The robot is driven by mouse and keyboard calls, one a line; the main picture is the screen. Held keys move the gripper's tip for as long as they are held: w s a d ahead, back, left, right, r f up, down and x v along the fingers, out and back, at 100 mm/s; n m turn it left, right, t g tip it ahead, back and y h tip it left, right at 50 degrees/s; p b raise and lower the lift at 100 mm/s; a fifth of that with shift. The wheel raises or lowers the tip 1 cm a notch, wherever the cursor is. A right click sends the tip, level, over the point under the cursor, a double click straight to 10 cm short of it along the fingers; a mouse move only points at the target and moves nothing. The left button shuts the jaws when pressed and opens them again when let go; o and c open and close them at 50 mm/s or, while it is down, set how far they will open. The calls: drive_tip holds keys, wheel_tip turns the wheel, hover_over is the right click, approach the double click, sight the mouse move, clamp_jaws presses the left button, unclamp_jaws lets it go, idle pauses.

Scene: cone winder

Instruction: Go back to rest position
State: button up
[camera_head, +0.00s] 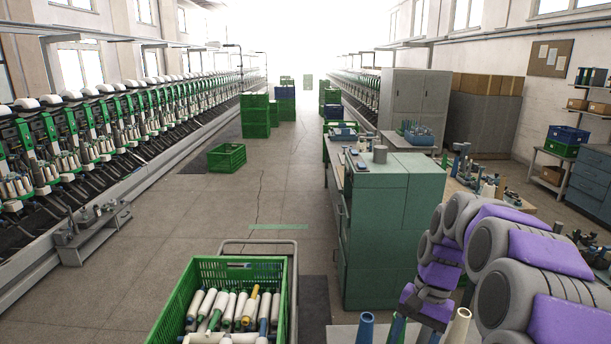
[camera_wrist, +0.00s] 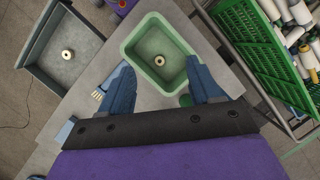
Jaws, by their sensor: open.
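My gripper (camera_wrist: 158,92) shows in the wrist view with its two blue fingers spread apart and nothing between them. It is above a grey table (camera_wrist: 178,20). Beyond the fingertips a light green tray (camera_wrist: 133,47) sits on the table with one small ring-shaped cream piece (camera_wrist: 159,61) inside. In the head view my arm, grey with purple pads, is bent at the lower right; the gripper itself cannot be made out there.
A green crate (camera_head: 170,318) of cones and tubes stands on a cart (camera_head: 296,262) at the front. A dark grey bin (camera_wrist: 88,42) holds another ring-shaped piece. Several cones (camera_head: 458,326) stand near my arm. A green cabinet (camera_head: 378,240) is behind.

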drive_tip(key=s+a+r+n+h, duration=0.1)
drive_tip(key=s+a+n, duration=0.1)
drive_tip(key=s+a, duration=0.35)
drive_tip(key=s+a+r+n+h, duration=0.1)
drive_tip(key=s+a+r+n, duration=0.1)
drive_tip(key=s, duration=0.7)
drive_tip(key=s+f+n+t, duration=0.1)
drive_tip(key=s+f+n, duration=0.2)
drive_tip(key=s, duration=1.1)
drive_tip(key=shift+s+a+f+h, duration=0.25)
drive_tip(key=shift+a+f+h, duration=0.1)
drive_tip(key=shift+f+h, duration=0.1)
